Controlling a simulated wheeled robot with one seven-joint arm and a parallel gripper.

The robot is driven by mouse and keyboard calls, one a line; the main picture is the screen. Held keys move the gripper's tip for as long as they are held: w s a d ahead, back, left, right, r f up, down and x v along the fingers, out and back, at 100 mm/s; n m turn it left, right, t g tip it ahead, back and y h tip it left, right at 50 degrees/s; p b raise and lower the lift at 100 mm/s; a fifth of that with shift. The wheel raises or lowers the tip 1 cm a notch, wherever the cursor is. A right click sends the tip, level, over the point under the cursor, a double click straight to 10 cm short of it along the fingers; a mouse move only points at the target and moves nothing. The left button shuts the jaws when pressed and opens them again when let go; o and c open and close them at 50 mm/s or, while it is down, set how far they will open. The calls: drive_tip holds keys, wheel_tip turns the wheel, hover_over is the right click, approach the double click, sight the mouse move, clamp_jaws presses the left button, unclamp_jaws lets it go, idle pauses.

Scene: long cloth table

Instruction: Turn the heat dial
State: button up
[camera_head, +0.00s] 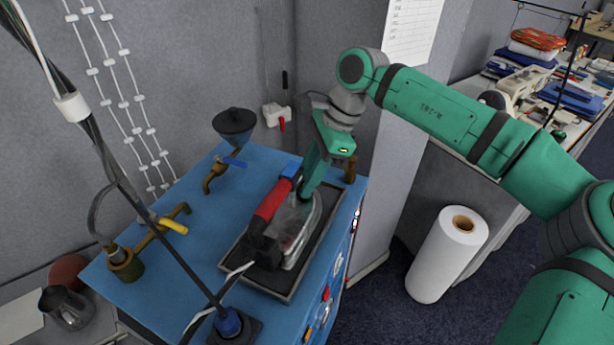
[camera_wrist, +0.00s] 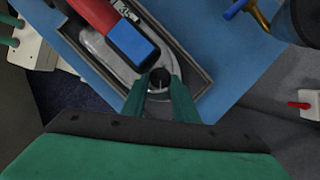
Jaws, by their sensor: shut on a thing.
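An iron (camera_head: 292,238) with a red and blue handle (camera_head: 272,200) rests in a dark-rimmed tray (camera_head: 284,293) on top of a blue machine. The iron's grey metal body also shows in the wrist view (camera_wrist: 97,45). A round black heat dial (camera_wrist: 159,76) sits on the iron beside the blue end of the handle. My gripper (camera_wrist: 157,90) reaches down to it, with one green finger on each side, shut on the dial. In the head view my gripper (camera_head: 306,190) comes down behind the handle and hides the dial. The dial's setting cannot be read.
The blue machine (camera_head: 160,292) carries a black funnel (camera_head: 234,122), a blue-handled valve and a yellow-handled valve (camera_head: 173,226). A dark cable pole crosses at the left. A white roll (camera_head: 446,256) stands on the floor at the right. Grey walls stand close behind the machine.

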drive_tip(key=shift+s+a, duration=0.1)
drive_tip(key=shift+m, duration=0.3)
drive_tip(key=o, duration=1.1)
drive_tip(key=shift+c, duration=0.2)
drive_tip(key=shift+d+r, duration=0.3)
drive_tip(key=shift+r, duration=0.25)
drive_tip(key=v, duration=0.9)
drive_tip(key=shift+r, duration=0.3)
